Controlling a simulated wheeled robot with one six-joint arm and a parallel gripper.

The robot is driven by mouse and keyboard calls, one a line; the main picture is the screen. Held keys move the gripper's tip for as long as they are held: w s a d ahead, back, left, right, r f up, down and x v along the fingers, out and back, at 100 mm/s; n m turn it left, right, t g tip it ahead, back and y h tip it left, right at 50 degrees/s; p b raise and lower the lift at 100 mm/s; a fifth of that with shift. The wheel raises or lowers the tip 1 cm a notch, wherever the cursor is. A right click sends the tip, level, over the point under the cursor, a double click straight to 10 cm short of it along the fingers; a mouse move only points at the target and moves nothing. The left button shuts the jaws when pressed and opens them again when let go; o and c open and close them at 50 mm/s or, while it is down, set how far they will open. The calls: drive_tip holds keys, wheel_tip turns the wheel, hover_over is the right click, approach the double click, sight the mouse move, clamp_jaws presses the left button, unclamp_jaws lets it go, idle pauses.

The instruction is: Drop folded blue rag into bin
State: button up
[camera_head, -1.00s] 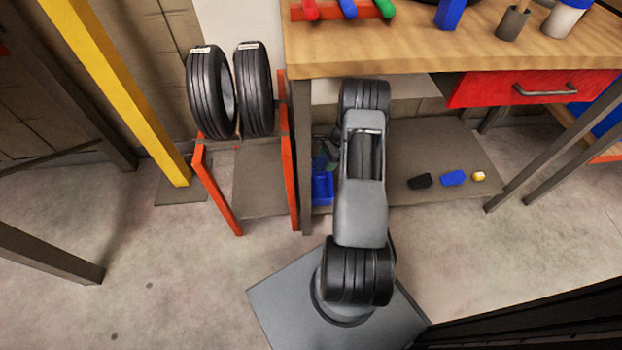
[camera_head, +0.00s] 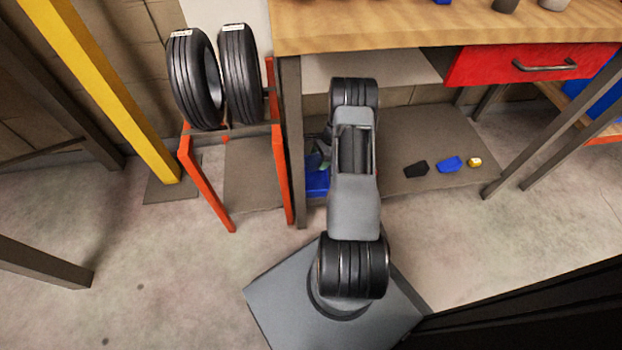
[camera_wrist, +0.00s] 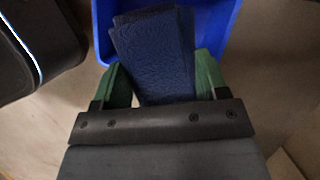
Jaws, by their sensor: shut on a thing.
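In the wrist view, my gripper (camera_wrist: 163,88) has its green fingers on either side of the folded blue rag (camera_wrist: 152,45) and is shut on it. The rag is dark blue with a textured surface and points away from my wrist. The bright blue bin (camera_wrist: 217,24) lies beyond and below the rag, with its walls showing on both sides of it. In the head view, part of the blue bin (camera_head: 316,181) shows low beside the bench leg, left of my arm. My arm hides the rag and most of my gripper in the head view.
A wooden-topped bench (camera_head: 420,28) with a red drawer (camera_head: 530,64) stands over a lower shelf (camera_head: 430,130). A black piece (camera_head: 416,169), a blue piece (camera_head: 449,164) and a small yellow item (camera_head: 475,162) lie there. An orange rack (camera_head: 281,172) with two tyres stands at left.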

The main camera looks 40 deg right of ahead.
drive_tip(key=o, duration=1)
drive_tip(key=shift+o, duration=0.2)
drive_tip(key=p+v, duration=0.3)
drive_tip(key=v, duration=0.4)
drive_tip(key=shift+d+r, duration=0.1)
drive_tip(key=shift+r, duration=0.15)
drive_tip(key=shift+s, duration=0.1)
